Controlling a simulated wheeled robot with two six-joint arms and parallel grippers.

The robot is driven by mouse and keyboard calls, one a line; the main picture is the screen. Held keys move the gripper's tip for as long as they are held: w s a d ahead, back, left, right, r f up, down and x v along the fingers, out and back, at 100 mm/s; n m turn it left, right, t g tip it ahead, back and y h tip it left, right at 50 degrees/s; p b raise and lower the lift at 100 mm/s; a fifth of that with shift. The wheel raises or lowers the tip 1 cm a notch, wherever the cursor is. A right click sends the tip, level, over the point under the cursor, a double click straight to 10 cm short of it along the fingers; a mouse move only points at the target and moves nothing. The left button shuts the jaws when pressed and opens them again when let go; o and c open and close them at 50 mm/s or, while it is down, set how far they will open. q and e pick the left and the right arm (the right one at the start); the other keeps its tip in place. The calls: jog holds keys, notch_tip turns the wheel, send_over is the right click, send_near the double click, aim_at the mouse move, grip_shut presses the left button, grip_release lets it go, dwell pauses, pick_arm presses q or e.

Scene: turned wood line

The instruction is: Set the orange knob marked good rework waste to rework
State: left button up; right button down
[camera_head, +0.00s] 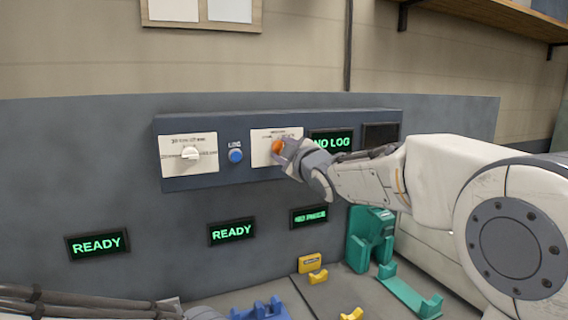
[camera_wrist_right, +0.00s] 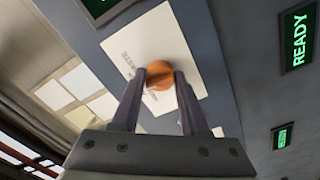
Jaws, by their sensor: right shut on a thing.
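The orange knob (camera_head: 277,146) sits on a white label plate (camera_head: 262,157) on the grey control box. My right gripper (camera_head: 284,150) reaches it from the right and is shut on it. In the right wrist view the orange knob (camera_wrist_right: 158,76) shows between the two fingers of my right gripper (camera_wrist_right: 159,82). The plate's lettering is partly hidden by the gripper and too small to read, so I cannot tell the knob's setting. My left gripper is not clearly seen; only part of my left arm shows at the lower left.
A white knob (camera_head: 190,153) and a blue button (camera_head: 236,156) are on the same box (camera_head: 228,177), left of the orange knob. A NO LOG display (camera_head: 332,142) is to its right. READY displays (camera_head: 97,244) are below. Blue (camera_head: 262,309), yellow and green (camera_head: 370,237) fixtures stand on the bench.

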jog(key=shift+f+n+b, duration=0.1)
jog(key=shift+n+b, duration=0.45)
jog(key=shift+n, duration=0.15)
jog(key=shift+c, duration=2.1)
grip_release()
jog(key=b+v, duration=0.1)
jog(key=v, duration=0.9)
jog(key=shift+s+b, duration=0.2)
jog(key=shift+b, duration=0.2)
